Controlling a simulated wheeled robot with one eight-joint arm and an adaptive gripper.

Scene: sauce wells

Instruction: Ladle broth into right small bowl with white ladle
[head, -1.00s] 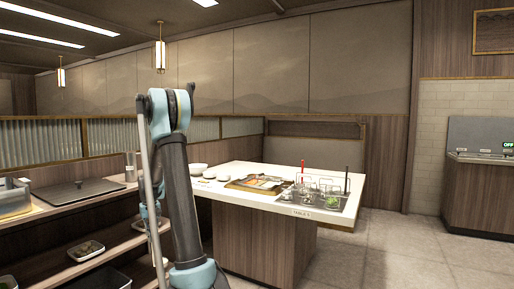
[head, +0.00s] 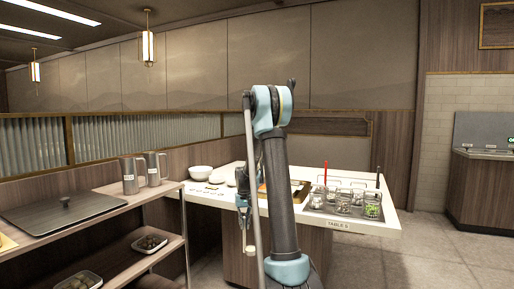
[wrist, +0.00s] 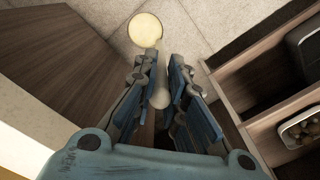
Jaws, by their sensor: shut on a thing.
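My gripper (wrist: 160,95) is shut on the pale handle of the white ladle (wrist: 160,92) in the wrist view. The ladle's round cup (wrist: 146,30) shows beyond the fingertips, with a pale yellow face; I cannot tell for sure whether that is broth. In the head view my gripper (head: 243,212) hangs low in front of the white table (head: 366,232), left of my arm. A white bowl (head: 200,172) stands at the table's back left, with a lower white dish (head: 217,179) beside it. I cannot tell which is the right small bowl.
Floor at right is clear.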

